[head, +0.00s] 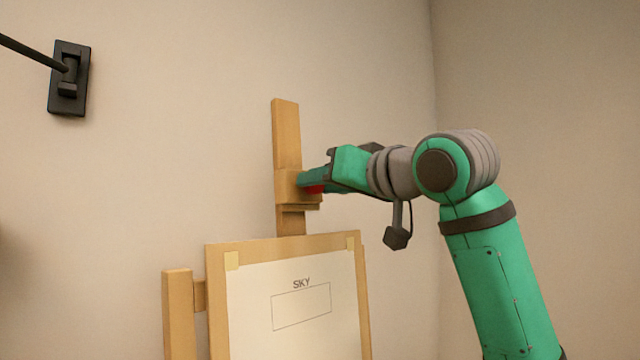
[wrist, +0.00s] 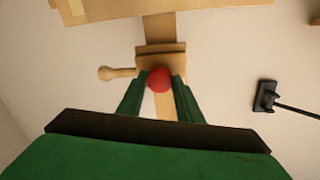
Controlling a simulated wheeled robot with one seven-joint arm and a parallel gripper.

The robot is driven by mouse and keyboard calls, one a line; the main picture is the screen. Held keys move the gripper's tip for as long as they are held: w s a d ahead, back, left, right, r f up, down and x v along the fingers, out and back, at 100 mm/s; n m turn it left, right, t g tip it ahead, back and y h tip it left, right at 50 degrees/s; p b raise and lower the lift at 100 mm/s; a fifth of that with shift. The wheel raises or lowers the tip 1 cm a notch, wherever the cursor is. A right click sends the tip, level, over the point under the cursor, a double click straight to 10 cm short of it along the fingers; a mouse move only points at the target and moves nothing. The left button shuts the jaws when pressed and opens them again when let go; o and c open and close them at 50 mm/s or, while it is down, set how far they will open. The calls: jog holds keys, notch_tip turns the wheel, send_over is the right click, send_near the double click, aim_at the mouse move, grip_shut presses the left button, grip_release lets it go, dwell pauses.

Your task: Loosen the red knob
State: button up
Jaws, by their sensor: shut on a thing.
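The red knob (wrist: 159,79) sits on the wooden block of the easel's upright mast. In the head view only a small strip of the red knob (head: 316,189) shows beneath my fingers. My gripper (wrist: 159,88) has its two green fingers on either side of the knob, shut on it. In the head view my gripper (head: 308,182) reaches in from the right to the block (head: 287,186) on the mast. How far the knob is turned cannot be told.
The easel (head: 216,290) holds a board with a sheet marked SKY (head: 300,310) below the block. A wooden peg (wrist: 118,73) sticks out beside the block in the wrist view. A black wall bracket with a rod (head: 69,80) is at upper left. The wall around is bare.

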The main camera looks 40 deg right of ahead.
jog(key=shift+s+r+m, duration=0.1)
jog(key=shift+s+m, duration=0.05)
jog(key=shift+m, duration=1.15)
jog(key=o, duration=1)
jog(key=shift+s, duration=0.1)
jog(key=shift+o, duration=0.2)
jog(key=s, duration=1)
jog(key=shift+s+a+r, duration=0.25)
jog(key=shift+s, duration=0.1)
jog(key=shift+w, duration=0.15)
